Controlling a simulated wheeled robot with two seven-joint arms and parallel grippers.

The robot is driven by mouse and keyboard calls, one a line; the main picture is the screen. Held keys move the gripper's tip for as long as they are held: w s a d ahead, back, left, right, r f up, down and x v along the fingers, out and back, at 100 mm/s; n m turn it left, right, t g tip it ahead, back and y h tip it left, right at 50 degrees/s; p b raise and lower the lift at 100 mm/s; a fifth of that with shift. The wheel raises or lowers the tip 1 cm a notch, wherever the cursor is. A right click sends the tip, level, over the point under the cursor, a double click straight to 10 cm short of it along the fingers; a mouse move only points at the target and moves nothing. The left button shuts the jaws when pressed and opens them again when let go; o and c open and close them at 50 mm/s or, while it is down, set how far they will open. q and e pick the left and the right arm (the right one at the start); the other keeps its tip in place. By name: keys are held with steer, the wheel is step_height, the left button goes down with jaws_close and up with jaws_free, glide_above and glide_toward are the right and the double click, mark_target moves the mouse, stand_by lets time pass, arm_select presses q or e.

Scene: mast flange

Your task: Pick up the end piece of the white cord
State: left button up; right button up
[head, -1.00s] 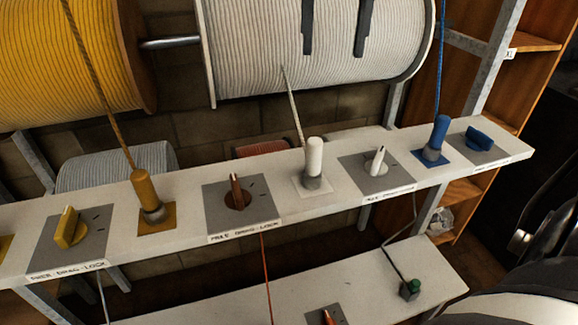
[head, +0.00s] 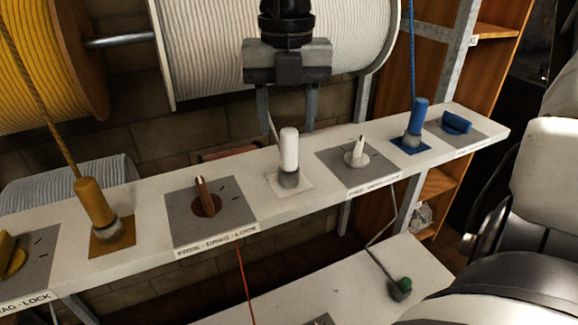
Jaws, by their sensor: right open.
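The white end piece (head: 289,145) stands upright on its small square plate on the white shelf (head: 330,205). Its lower part is a grey metal collar. The white cord (head: 273,128) runs up from behind it toward the white spool (head: 205,50). My right gripper (head: 286,122) hangs from the top of the picture, in front of the spool. Its two fingers point down, apart and empty. The fingertips are above and appear behind the end piece, one to each side in the picture; contact does not show. My left gripper is not in view.
A blue end piece (head: 416,120) and a yellow one (head: 95,203) stand on the same shelf.

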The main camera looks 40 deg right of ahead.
mark_target(289, 148)
step_height(289, 148, down, 6)
steer(key=shift+d+r, duration=0.1)
steer(key=shift+d, duration=0.05)
stand_by(0.3)
jaws_close()
